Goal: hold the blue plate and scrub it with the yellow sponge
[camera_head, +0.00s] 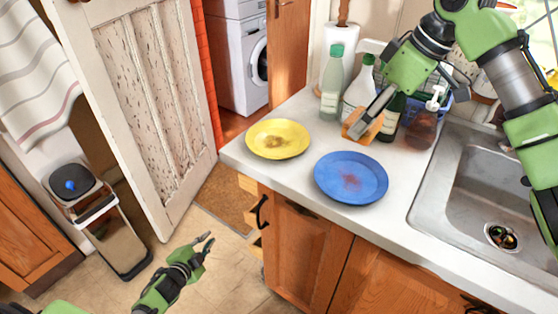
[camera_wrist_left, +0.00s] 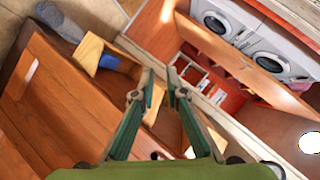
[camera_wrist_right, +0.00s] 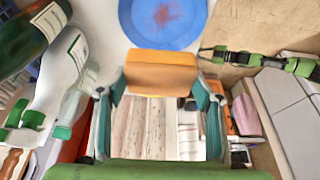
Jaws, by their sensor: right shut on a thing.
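The blue plate (camera_head: 335,172) lies flat on the white counter, with a reddish stain in its middle. It also shows at the top of the right wrist view (camera_wrist_right: 185,32). My right gripper (camera_head: 362,121) is shut on the yellow-orange sponge (camera_head: 357,127), behind the blue plate and apart from it. In the right wrist view the sponge (camera_wrist_right: 161,72) sits between the fingertips. My left gripper (camera_head: 205,243) is open and empty, low in front of the counter and away from the plate. Its parted fingers show in the left wrist view (camera_wrist_left: 160,83).
A yellow plate (camera_head: 278,139) with a brown stain lies left of the blue one. Several bottles, including a green-tinted one (camera_head: 332,86) and a brown soap pump (camera_head: 421,130), stand behind. A metal sink (camera_head: 470,180) is at the right. Some counter between plates and sink is clear.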

